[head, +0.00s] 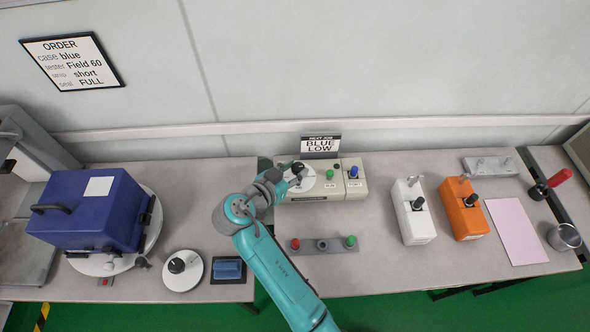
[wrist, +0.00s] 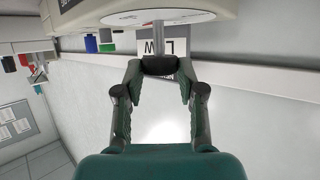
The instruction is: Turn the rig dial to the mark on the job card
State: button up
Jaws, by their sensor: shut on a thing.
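The rig (head: 380,188) is a beige box against the back of the bench. Its dial (head: 306,186) is a white disc with a dark knob (head: 298,167) at the rig's left end. The job card (head: 320,146) stands behind the rig and reads BLUE LOW. My gripper (head: 288,174) is at the dial. In the wrist view my gripper (wrist: 160,78) has its fingers shut on the dark knob (wrist: 160,63), below the white dial disc (wrist: 165,19). The dial's marks and the pointer's setting cannot be read.
A green button (head: 330,174) and a blue button (head: 354,171) sit on the rig. A grey bar (head: 304,246) with red and green knobs lies in front. White (head: 413,225) and orange testers (head: 466,222) stand right. A blue case (head: 90,228) is left.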

jog(key=shift+f+m+g+h, duration=0.15)
jog(key=shift+m+g+h, duration=0.15)
jog(key=shift+m+g, duration=0.1)
jog(key=o, duration=1.1)
jog(key=shift+a, duration=0.1)
jog(key=shift+o, duration=0.2)
jog(key=v, duration=1.2)
jog(key=shift+w, duration=0.1)
